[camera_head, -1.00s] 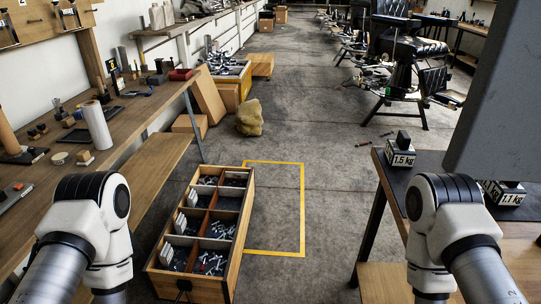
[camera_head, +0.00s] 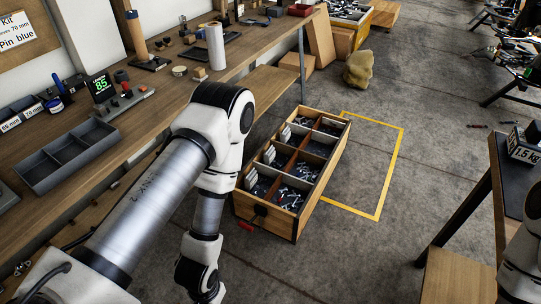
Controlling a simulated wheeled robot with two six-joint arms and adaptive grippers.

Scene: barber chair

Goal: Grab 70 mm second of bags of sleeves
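No bag of sleeves can be made out for certain. A wooden crate (camera_head: 293,222) on the floor is divided into compartments holding small dark and metallic parts, with white cards (camera_head: 270,154) in some of them; their writing is too small to read. On the workbench at left, a label strip (camera_head: 22,121) reads 65 mm and 70 mm. My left arm crosses the view and bends down left of the crate; its gripper is not visible. Only a piece of my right arm shows at the right edge, without its gripper.
The workbench (camera_head: 140,107) holds a grey divided tray (camera_head: 68,157), a small green display (camera_head: 101,87) and a white roll (camera_head: 215,46). A kit sign (camera_head: 18,33) mentions 70 mm and pin blue. A yellow floor outline (camera_head: 385,185) lies right of the crate, beside open floor. A 1.5 kg weight (camera_head: 523,149) stands at right.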

